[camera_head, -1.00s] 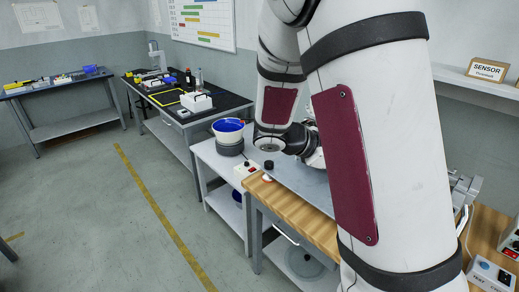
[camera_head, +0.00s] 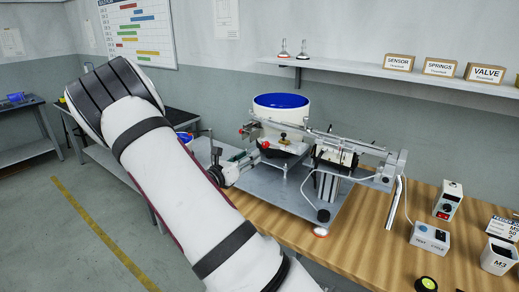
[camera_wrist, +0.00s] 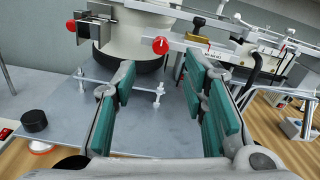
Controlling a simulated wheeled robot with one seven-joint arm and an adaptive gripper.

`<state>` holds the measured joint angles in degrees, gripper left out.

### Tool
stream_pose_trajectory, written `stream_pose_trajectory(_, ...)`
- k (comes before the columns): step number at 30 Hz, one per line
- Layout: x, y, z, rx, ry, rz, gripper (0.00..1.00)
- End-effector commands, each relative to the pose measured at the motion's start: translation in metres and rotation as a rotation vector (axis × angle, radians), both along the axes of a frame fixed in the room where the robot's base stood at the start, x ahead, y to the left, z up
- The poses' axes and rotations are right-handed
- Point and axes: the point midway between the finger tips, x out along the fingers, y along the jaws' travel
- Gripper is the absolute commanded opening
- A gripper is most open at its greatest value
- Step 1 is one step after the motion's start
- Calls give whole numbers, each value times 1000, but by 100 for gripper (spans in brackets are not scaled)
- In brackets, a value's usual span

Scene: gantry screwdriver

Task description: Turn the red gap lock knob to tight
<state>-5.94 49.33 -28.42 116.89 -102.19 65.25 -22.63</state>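A red knob (camera_wrist: 160,45) with a white mark on its face sits on a metal rail in front of the white feeder bowl. In the head view it appears as a small red knob (camera_head: 265,145). A second red knob (camera_wrist: 71,26) shows at the upper left of the wrist view; I cannot tell by a label which one is the gap lock. My gripper (camera_wrist: 160,72) is open and empty, its teal-padded fingers apart. The first red knob appears beyond the fingertips, between them in the picture and not touched. In the head view my gripper (camera_head: 232,168) is left of the feeder.
The feeder with its blue bowl (camera_head: 281,101) stands on a grey plate on the wooden bench (camera_head: 375,247). A brass-coloured part (camera_wrist: 200,40) and rails lie right of the knob. A black knob (camera_wrist: 34,120) stands at left. Control boxes (camera_head: 430,236) are at right.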

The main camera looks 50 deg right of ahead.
Motion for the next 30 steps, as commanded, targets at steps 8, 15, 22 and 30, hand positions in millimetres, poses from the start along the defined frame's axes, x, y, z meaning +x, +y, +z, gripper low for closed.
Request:
stream_pose_trajectory(8,3,-53,-1,1,0,-2,40)
stream_pose_trajectory(15,5,-77,-1,2,-1,-1,40)
stream_pose_trajectory(22,6,-80,-1,1,0,1,40)
stream_pose_trajectory(30,6,-80,-1,2,-1,1,8)
